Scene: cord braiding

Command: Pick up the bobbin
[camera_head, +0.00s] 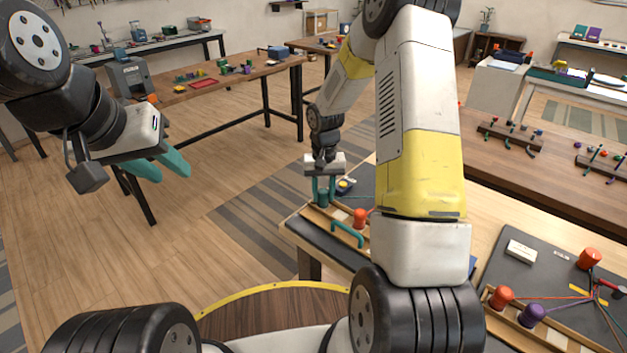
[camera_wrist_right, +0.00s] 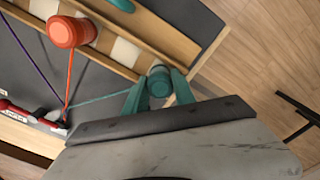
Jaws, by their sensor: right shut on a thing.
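My right gripper (camera_head: 323,184) is shut on a teal bobbin (camera_wrist_right: 160,82), over the left end of the wooden rack (camera_head: 309,227). In the right wrist view, its teal fingers sit on both sides of the bobbin. A teal cord (camera_wrist_right: 100,99) runs from the bobbin to where the cords meet by a red clamp (camera_wrist_right: 20,114). I cannot tell whether the bobbin is clear of the rack. An orange bobbin (camera_head: 360,216) stands nearby on the rack; it also shows in the wrist view (camera_wrist_right: 72,32). My left gripper (camera_head: 168,167) is open and empty, above the floor.
My right arm hides the middle of the worktable. On the right are orange (camera_head: 501,297) and purple (camera_head: 531,314) bobbins, a red-orange bobbin (camera_head: 590,258) and a white box (camera_head: 521,251). A teal handle (camera_head: 347,234) is at the rack's front. Floor is free left of the table.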

